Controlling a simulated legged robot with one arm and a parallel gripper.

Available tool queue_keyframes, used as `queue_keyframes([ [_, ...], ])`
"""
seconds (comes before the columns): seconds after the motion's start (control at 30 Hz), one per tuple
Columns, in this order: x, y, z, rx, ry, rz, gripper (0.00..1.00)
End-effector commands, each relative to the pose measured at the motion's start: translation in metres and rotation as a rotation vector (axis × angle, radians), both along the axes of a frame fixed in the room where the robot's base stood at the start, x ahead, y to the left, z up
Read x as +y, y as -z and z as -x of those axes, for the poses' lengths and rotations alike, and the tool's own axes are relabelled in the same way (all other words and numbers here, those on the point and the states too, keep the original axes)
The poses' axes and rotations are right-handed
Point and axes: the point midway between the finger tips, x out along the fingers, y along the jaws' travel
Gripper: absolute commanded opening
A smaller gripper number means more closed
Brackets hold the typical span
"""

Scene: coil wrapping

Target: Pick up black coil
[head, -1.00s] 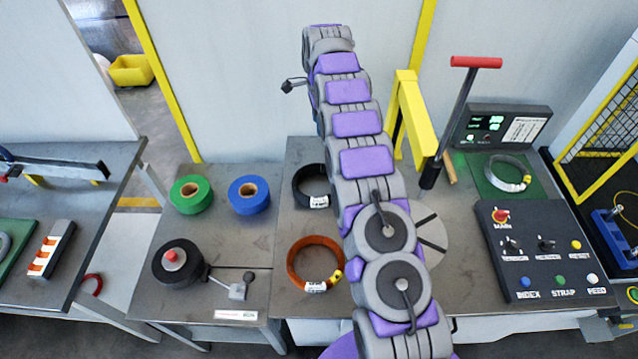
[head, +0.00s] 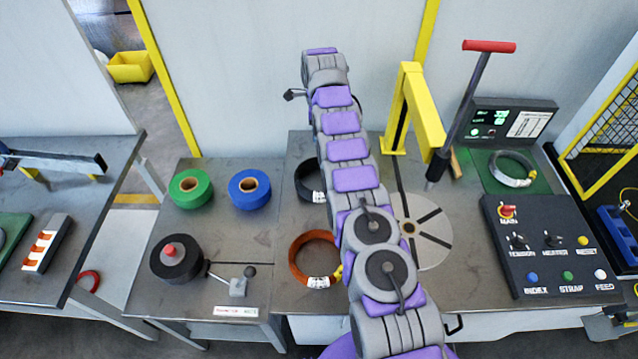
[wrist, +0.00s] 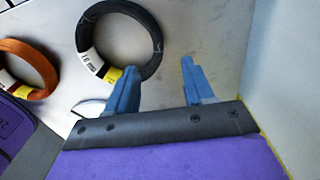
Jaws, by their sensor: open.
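The black coil (head: 307,181) lies flat on the metal table, behind the orange coil, and my arm hides its right part in the head view. In the wrist view the whole black coil (wrist: 119,38) shows as a ring with a white and yellow label on its lower left. My gripper (wrist: 158,82) is open, with two blue fingers apart and nothing between them. In the wrist view the left finger's tip is near the coil's lower right rim; the right finger is off to the right of the coil. The fingers are hidden in the head view.
An orange coil (head: 312,260) lies in front of the black one. Green (head: 190,188) and blue (head: 249,189) tape rolls stand to the left. A yellow post (head: 408,110), a round slotted plate (head: 425,232) and a control panel (head: 550,242) are to the right.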

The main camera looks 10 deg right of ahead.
Motion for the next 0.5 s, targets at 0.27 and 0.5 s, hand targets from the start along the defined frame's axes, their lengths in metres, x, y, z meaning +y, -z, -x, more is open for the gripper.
queue_keyframes([
  [0.27,-0.003,0.037,0.001,0.002,0.001,-0.003,0.52],
  [0.5,-0.002,0.064,0.001,0.004,0.001,-0.002,0.52],
])
